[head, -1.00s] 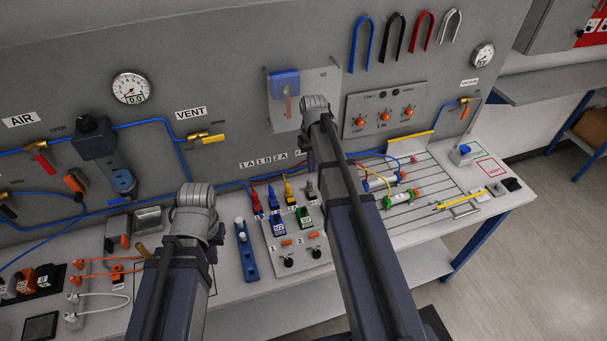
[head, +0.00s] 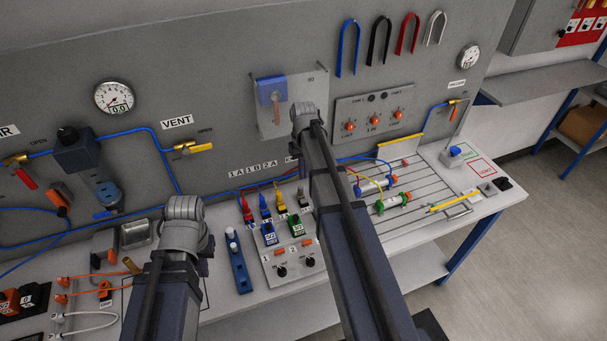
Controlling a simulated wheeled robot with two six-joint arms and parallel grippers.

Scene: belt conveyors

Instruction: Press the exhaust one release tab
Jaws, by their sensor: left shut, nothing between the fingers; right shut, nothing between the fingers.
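The valve panel (head: 270,283) lies on the bench, between my two arms. On it, an orange tab (head: 280,253) sits beside the label 1, above a black round fitting (head: 281,271); it looks like the exhaust one release tab. A second orange tab (head: 307,243) sits beside the label 2, above another black fitting (head: 309,262). My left gripper (head: 204,264) is left of the panel, mostly hidden behind its wrist, shut and empty. My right gripper (head: 302,155) is above and behind the panel, its fingers mostly hidden by my arm, shut and empty. Neither visibly touches a tab.
Blue (head: 269,234) and green (head: 297,225) valves and several coloured plugs stand behind the tabs. A blue holder (head: 239,266) stands left of the panel. Cylinders with hoses (head: 393,202) lie right of my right arm. The upright board (head: 240,120) closes the back.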

